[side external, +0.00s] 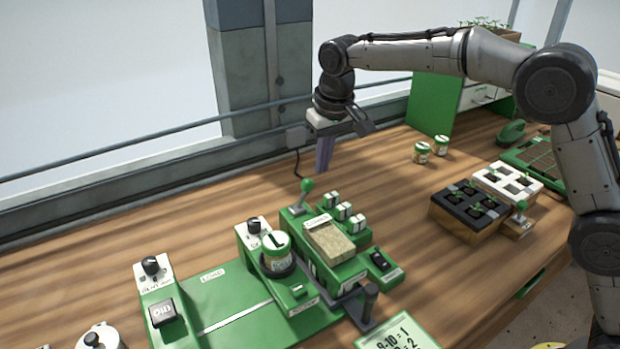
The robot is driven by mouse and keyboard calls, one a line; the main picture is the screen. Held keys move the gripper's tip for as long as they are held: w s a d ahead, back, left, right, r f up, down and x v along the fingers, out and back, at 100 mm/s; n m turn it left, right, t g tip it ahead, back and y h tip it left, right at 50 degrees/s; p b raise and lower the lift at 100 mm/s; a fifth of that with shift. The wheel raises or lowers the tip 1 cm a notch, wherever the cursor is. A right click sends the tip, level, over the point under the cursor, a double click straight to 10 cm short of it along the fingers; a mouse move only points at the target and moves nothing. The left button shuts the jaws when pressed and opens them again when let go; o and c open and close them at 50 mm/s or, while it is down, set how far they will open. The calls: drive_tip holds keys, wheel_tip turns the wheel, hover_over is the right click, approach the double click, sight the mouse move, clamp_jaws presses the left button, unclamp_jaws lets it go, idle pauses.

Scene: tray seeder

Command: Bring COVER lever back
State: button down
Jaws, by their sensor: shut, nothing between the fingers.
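The green tray seeder (240,300) stands on the wooden bench at lower centre. A lever with a green ball knob (307,186) stands upright at its back. A lever with a black handle (370,294) stands at its front right. My gripper (323,166) points down above the bench, behind and slightly right of the green-knobbed lever. Its fingers are together and empty, apart from both levers.
A lidded jar (277,252) stands on the seeder, beside a block of tan material (328,240). A black seedling tray (470,204) and a white one (508,182) sit at right. Two small jars (422,153) stand behind. The bench between seeder and trays is mostly clear.

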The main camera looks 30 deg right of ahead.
sight(309, 180)
drive_tip(key=shift+f, duration=0.15)
idle(0.3)
drive_tip(key=shift+f, duration=1.55)
drive_tip(key=shift+a, duration=0.15)
drive_tip(key=shift+a, duration=2.45)
drive_tip(key=shift+d+r, duration=0.2)
drive_tip(key=shift+r, duration=0.8)
drive_tip(key=shift+d+r, duration=0.25)
drive_tip(key=shift+r, duration=0.8)
drive_tip(key=shift+d+r, duration=0.2)
drive_tip(key=shift+r, duration=0.8)
